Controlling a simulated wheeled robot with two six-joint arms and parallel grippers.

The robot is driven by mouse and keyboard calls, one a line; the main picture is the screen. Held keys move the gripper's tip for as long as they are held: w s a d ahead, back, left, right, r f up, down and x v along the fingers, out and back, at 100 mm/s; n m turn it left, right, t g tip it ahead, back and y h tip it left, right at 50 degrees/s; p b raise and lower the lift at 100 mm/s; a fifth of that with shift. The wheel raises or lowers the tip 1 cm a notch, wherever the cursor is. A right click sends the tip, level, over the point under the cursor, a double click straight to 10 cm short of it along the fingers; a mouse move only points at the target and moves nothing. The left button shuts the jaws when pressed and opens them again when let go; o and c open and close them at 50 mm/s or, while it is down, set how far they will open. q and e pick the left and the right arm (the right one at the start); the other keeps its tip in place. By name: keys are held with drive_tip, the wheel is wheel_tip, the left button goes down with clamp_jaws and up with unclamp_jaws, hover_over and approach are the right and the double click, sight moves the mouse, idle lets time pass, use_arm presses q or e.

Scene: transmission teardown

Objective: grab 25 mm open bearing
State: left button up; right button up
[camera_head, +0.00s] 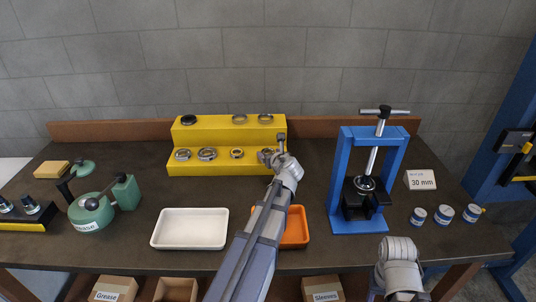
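A yellow two-step rack (226,135) stands at the back of the bench and holds several bearings. On its lower step are a ring-shaped bearing at left (183,155), a larger ring bearing (207,154), a smaller one (237,153), and one partly covered bearing (265,156) at the right end. The labels are too small to read, so I cannot tell which is the 25 mm open bearing. My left gripper (282,146) is at the rack's right end, close beside the partly covered bearing. Its fingers are too small to judge. My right gripper is not visible; only that arm shows.
A dark bearing (188,120) and two rings (239,118) (265,118) sit on the upper step. A white tray (190,245) and an orange tray (296,243) lie in front. A blue press (341,185) stands right, beside a "30 mm" sign (421,180). A green grease device (91,213) is left.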

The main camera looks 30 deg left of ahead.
use_arm(q)
drive_tip(key=c, duration=1.1)
drive_tip(key=shift+c, duration=0.2)
wheel_tip(320, 180, up, 10)
drive_tip(key=p, duration=1)
